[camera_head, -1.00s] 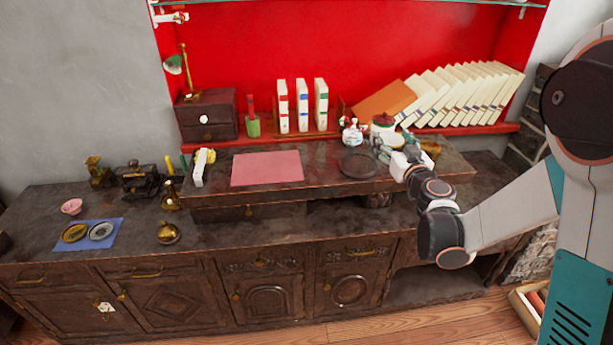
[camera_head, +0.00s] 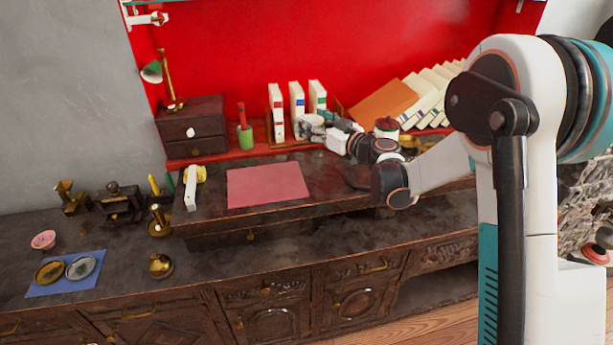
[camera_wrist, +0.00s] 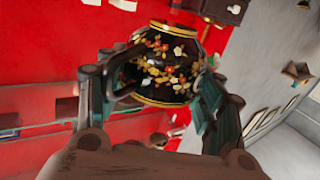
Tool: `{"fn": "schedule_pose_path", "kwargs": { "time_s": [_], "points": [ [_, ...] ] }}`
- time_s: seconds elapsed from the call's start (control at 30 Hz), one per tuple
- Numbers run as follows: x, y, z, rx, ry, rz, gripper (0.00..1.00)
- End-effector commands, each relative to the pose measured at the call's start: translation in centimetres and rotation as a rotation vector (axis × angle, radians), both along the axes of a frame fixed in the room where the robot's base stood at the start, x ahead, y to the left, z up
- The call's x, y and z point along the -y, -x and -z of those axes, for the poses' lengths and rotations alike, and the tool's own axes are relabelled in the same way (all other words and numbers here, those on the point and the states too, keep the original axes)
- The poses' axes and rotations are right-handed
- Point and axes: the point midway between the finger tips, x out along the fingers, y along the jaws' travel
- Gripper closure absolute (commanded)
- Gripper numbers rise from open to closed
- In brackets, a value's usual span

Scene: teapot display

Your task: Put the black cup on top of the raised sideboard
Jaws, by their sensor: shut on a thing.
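In the wrist view, my gripper (camera_wrist: 150,100) is shut on the black cup (camera_wrist: 165,75), which has red and yellow flowers and gold bands. The fingers hold it from both sides, and it appears tilted in this view. In the head view, my gripper (camera_head: 308,125) is in front of the upright books, above the back of the raised sideboard (camera_head: 213,208). I cannot make out the cup in the head view.
A pink mat (camera_head: 268,185) lies on the raised top, with a white-and-yellow object (camera_head: 192,185) to its left. Bare raised surface shows around the mat.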

Motion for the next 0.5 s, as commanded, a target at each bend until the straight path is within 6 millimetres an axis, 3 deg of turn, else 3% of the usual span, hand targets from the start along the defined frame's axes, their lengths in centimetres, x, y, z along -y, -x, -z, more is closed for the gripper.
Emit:
{"fn": "schedule_pose_path", "kwargs": {
  "time_s": [0.03, 0.2, 0.5],
  "points": [
    [0.0, 0.0, 1.7, 0.000, 0.000, 0.000, 0.64],
    [0.0, 0.0, 5.9, 0.000, 0.000, 0.000, 0.64],
    [0.0, 0.0, 12.2, 0.000, 0.000, 0.001, 0.64]
  ]
}}
